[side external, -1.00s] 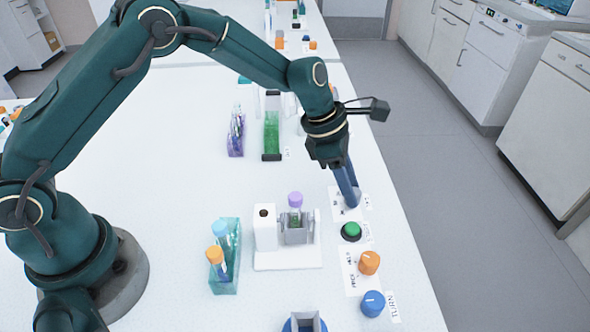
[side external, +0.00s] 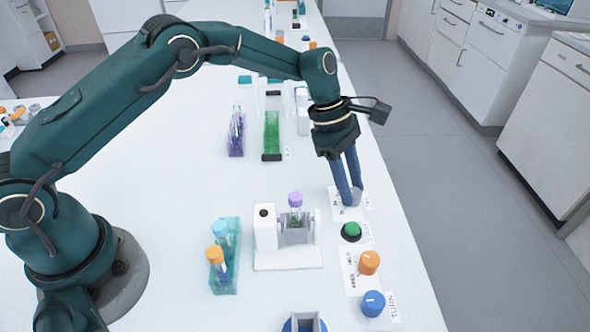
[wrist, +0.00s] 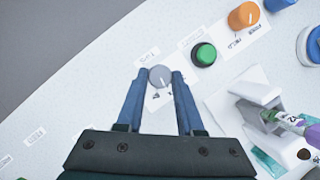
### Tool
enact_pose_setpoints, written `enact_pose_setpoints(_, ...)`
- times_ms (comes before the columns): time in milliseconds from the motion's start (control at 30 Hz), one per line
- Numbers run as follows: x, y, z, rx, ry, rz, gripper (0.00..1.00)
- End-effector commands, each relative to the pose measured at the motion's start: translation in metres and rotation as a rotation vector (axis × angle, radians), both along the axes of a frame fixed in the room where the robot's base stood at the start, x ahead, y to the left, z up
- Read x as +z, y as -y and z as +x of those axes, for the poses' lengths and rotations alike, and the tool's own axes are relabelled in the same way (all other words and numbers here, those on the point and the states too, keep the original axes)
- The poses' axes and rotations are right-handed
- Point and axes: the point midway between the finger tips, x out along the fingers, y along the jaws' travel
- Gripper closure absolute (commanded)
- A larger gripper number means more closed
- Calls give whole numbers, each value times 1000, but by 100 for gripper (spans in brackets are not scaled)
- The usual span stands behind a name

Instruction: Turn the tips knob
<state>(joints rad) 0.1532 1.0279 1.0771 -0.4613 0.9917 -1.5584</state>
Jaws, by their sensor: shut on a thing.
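A small grey knob (wrist: 159,76) stands on the white bench with a paper label around it; its print is too small to read. It also shows in the side view (side external: 355,197), partly hidden by a finger. My gripper (wrist: 158,78) points down, its two blue fingers on either side of the knob, shut on it. In the side view the fingertips (side external: 350,198) reach down to the knob at the bench's right part.
A green button (side external: 351,231), an orange knob (side external: 369,263) and a blue knob (side external: 372,303) line the bench toward the camera. A white holder (side external: 288,258) with a purple-capped tube (side external: 295,205) and a teal rack (side external: 225,275) stand to the left.

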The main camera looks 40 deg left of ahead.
Motion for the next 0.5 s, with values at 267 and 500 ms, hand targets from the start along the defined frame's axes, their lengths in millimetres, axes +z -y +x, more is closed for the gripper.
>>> enact_pose_setpoints(267, -1, -1, 2, -140, 1, 1, 100)
enact_pose_setpoints(500, -1, -1, 2, -206, 0, 2, 100)
